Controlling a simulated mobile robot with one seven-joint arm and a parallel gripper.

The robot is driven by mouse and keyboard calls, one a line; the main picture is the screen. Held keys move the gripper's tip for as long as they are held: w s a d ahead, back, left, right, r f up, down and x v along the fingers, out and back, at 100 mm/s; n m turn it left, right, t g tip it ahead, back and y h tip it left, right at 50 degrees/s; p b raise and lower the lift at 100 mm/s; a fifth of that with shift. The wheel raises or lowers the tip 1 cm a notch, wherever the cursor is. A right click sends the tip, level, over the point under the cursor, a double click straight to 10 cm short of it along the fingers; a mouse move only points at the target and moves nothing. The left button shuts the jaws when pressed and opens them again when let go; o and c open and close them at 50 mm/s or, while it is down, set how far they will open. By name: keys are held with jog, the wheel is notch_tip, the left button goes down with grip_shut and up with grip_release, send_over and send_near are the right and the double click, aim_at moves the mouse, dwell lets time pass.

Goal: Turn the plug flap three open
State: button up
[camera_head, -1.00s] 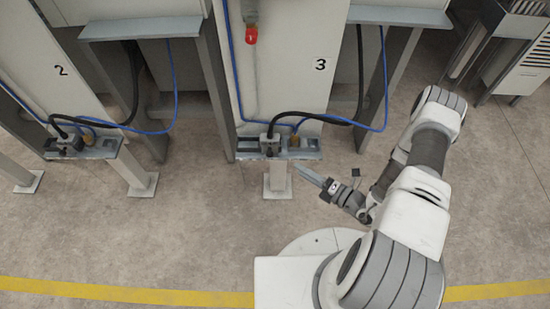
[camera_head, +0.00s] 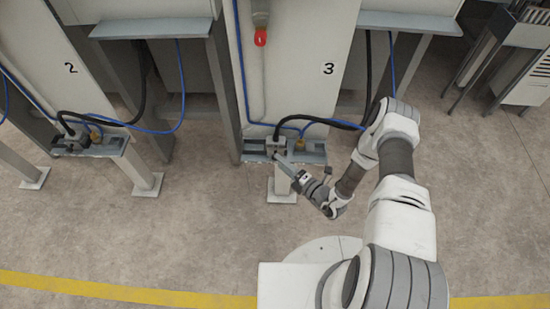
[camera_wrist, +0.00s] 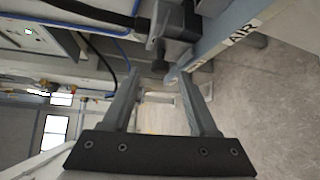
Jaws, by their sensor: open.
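The number 3 panel (camera_head: 290,75) stands upright in the head view. At its foot a grey plug housing (camera_head: 275,144) with a thick black cable sits on a bracket. The housing also shows at the top of the wrist view (camera_wrist: 172,22). A small dark part (camera_wrist: 160,67) below it, possibly the flap, lies between the fingertips in the picture; I cannot tell its angle or whether it is touched. My gripper (camera_head: 282,160) is just in front of the housing. In the wrist view my gripper (camera_wrist: 158,82) is open, with nothing visibly held.
A bracket edge labelled AIR (camera_wrist: 245,32) runs close to the right finger. A brass fitting (camera_head: 300,144) with a blue hose is right of the housing. A similar number 2 station (camera_head: 72,68) stands left. The floor (camera_head: 170,235) in front is clear.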

jog(key=shift+x, duration=2.05)
grip_shut()
